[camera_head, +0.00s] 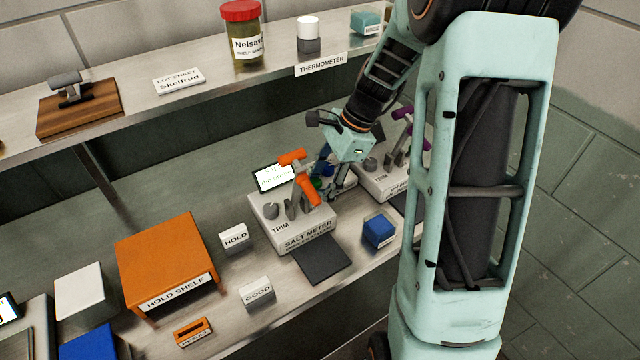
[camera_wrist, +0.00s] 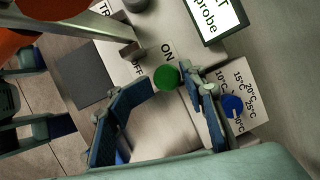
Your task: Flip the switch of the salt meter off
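The salt meter (camera_head: 305,238) is a pale box on the metal bench, with a lit screen (camera_head: 274,178), a TRIM knob (camera_head: 271,211) and an orange-handled part (camera_head: 300,180) on top. In the wrist view, a grey metal lever (camera_wrist: 92,30) lies near the ON and OFF labels; which position it is in I cannot tell. A green knob (camera_wrist: 166,77) and a blue knob (camera_wrist: 232,104) are also there. My gripper (camera_wrist: 168,85) is open above the meter, fingers apart with the green knob seen between them. In the head view my gripper (camera_head: 333,184) partly hides the meter's right side.
A second meter with purple handles (camera_head: 404,128) stands behind to the right. A blue cube (camera_head: 379,229) and dark pad (camera_head: 321,259) lie in front. HOLD (camera_head: 234,238) and GOOD (camera_head: 257,292) blocks and an orange hold shelf (camera_head: 169,258) stand left. An upper shelf (camera_head: 210,92) runs behind.

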